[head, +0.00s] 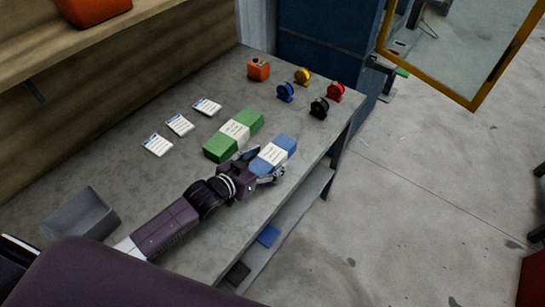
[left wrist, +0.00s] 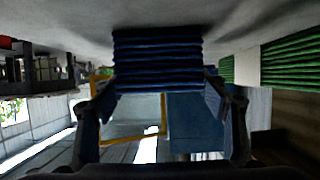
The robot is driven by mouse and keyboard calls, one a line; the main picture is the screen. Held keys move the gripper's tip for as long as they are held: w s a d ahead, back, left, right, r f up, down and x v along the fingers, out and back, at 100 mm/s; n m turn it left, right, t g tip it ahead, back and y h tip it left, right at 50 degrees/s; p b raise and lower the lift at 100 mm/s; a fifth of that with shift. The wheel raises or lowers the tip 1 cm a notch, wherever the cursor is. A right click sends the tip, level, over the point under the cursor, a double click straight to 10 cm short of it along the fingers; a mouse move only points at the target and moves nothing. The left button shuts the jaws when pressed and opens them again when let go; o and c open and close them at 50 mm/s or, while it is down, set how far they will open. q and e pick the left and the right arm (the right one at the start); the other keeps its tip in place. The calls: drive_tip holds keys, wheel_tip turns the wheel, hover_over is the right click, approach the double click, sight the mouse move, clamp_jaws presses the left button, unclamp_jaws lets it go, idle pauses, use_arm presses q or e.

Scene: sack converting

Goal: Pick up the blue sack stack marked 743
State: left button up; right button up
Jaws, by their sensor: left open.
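The blue sack stack (head: 285,145) lies on the grey table near its right edge, with a white printed band around its middle. The number on the band is too small to read. My left gripper (head: 262,165) is open at the near end of this stack, one finger on either side. In the left wrist view the layered blue stack (left wrist: 157,60) fills the space between the spread fingers (left wrist: 160,88). I cannot tell if the fingers touch it. My right gripper is not in view.
A green sack stack (head: 220,147) lies just left of the blue one. White cards (head: 180,125) lie farther left. A grey bin (head: 80,217) is at the near left.

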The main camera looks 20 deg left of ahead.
use_arm(q)
drive_tip(key=shift+x, duration=1.4)
drive_tip(key=c, duration=1.5)
